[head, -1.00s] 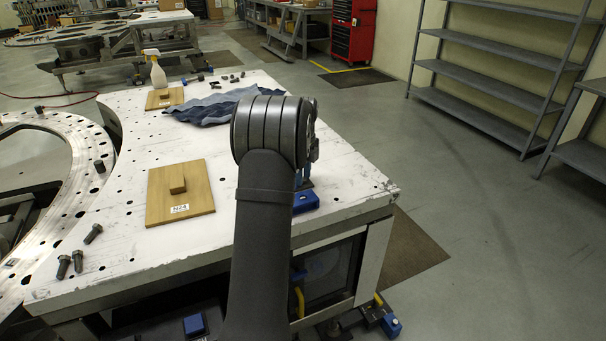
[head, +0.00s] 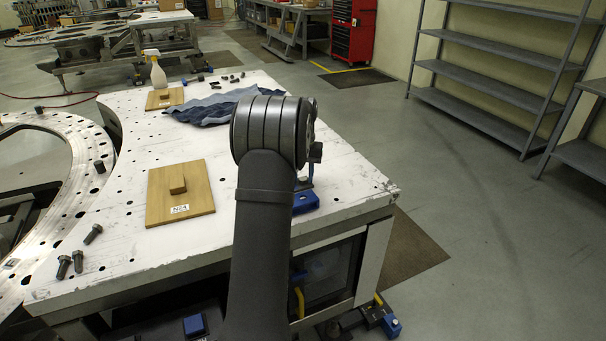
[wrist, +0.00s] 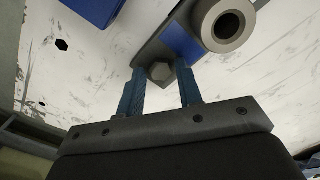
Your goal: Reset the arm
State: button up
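My gripper (wrist: 160,85) has two blue fingers standing apart, with a gap between them in the wrist view. A grey hexagonal bolt head (wrist: 160,73) shows in that gap, with space on both sides. It seems to sit on a dark and blue fixture part (wrist: 183,47) just beyond the fingers. In the head view my own arm hides most of the gripper.
The white plate (head: 110,240) carries a wooden board (head: 160,205) with a block, several loose bolts (head: 78,260), a blue cloth (head: 215,107) and a spray bottle (head: 158,75). A blue fixture base (head: 306,202) stands right of my arm. Floor on the right is open.

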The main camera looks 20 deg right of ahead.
jog(key=n, duration=1.3)
jog(key=shift+n, duration=0.4)
jog(key=c, duration=0.7)
jog(key=shift+m, duration=0.9)
jog(key=shift+m, duration=2.1)
jog(key=o, duration=0.7)
jog(key=shift+r, duration=3.45)
